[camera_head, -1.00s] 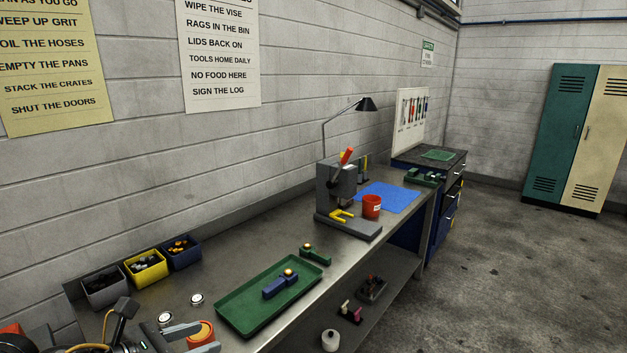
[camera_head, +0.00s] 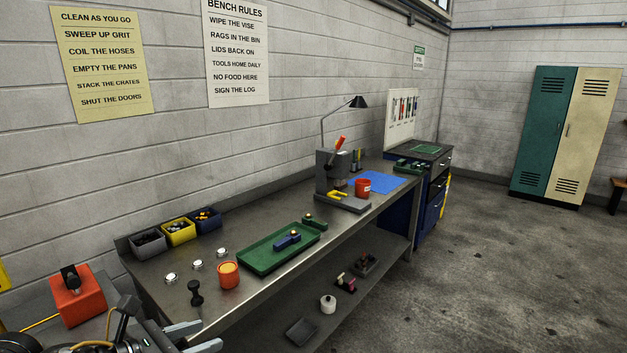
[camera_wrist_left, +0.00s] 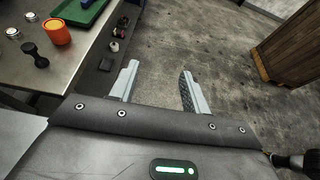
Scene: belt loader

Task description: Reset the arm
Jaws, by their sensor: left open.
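My left gripper (camera_head: 203,338) is at the bottom left of the head view, near the front edge of the workbench (camera_head: 240,304). It is open, and the left wrist view shows nothing between its two fingers (camera_wrist_left: 158,88). It points out over the concrete floor, off the bench's edge. My right gripper is in neither view.
An orange cup (camera_head: 229,275) and a black dumbbell-shaped tool (camera_head: 196,294) stand on the bench nearby. A green tray (camera_head: 262,262) holds a blue block. A press (camera_head: 335,180) and a red cup (camera_head: 363,187) stand farther back. Open floor (camera_head: 450,290) lies to the right.

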